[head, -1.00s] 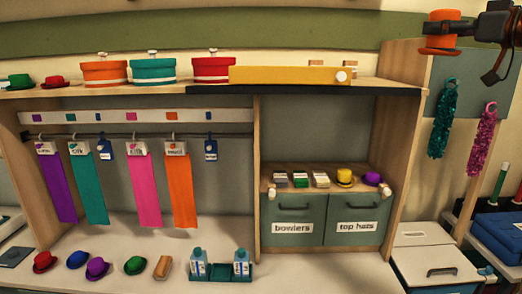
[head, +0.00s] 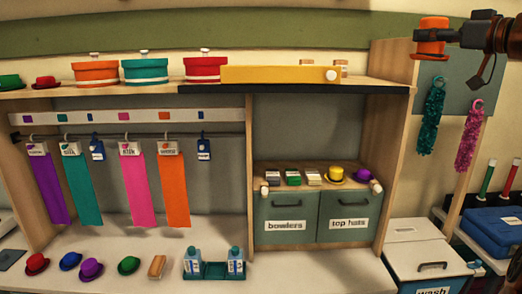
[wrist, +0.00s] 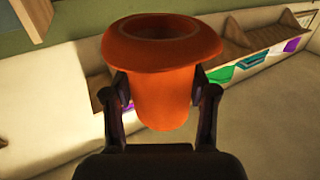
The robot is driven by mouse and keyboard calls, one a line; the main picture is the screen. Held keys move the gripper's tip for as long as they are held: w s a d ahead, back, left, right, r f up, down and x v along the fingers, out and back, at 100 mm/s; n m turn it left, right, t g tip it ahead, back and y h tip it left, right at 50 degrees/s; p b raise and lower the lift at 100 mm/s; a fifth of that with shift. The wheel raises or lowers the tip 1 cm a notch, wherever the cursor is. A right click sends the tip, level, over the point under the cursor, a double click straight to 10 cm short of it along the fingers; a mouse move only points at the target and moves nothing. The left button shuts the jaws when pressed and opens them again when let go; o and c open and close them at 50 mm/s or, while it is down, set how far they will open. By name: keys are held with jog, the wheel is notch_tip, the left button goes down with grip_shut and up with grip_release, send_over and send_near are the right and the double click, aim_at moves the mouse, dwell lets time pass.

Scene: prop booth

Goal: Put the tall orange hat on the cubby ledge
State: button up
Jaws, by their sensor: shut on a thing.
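The tall orange hat (head: 431,38) is in my gripper (head: 452,38) at the upper right of the head view, up in the air to the right of the cubby unit. In the wrist view the hat (wrist: 160,85) is brim up, with its opening showing, and my gripper (wrist: 160,98) is shut on its crown from both sides. The cubby ledge (head: 280,188) is the wooden shelf above the two drawers marked bowlers and top hats.
Hat boxes and a long yellow box (head: 270,74) stand on the top shelf (head: 130,91). Coloured scarves hang from a rail at left. Several small hats and a bottle tray (head: 213,271) are on the counter. Boas hang at right above a white bin (head: 415,232).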

aim_at(429, 45)
jog(key=shift+w+d+f+h, duration=0.35)
jog(key=shift+w+d, duration=0.1)
jog(key=shift+w, duration=0.3)
jog(key=shift+w+d+m+t+h, duration=0.1)
jog(key=shift+w+m+t+h, duration=0.15)
jog(key=shift+w+m+t, duration=0.05)
jog(key=shift+w+d+f, duration=0.1)
jog(key=shift+w+f, duration=0.15)
jog(key=shift+w, duration=0.15)
jog(key=shift+w+d+f+h, duration=0.15)
jog(key=shift+w+d+h, duration=0.05)
jog(key=shift+d+h, duration=0.1)
jog(key=shift+w+m, duration=0.1)
jog(key=shift+m, duration=0.2)
jog(key=shift+f, duration=0.1)
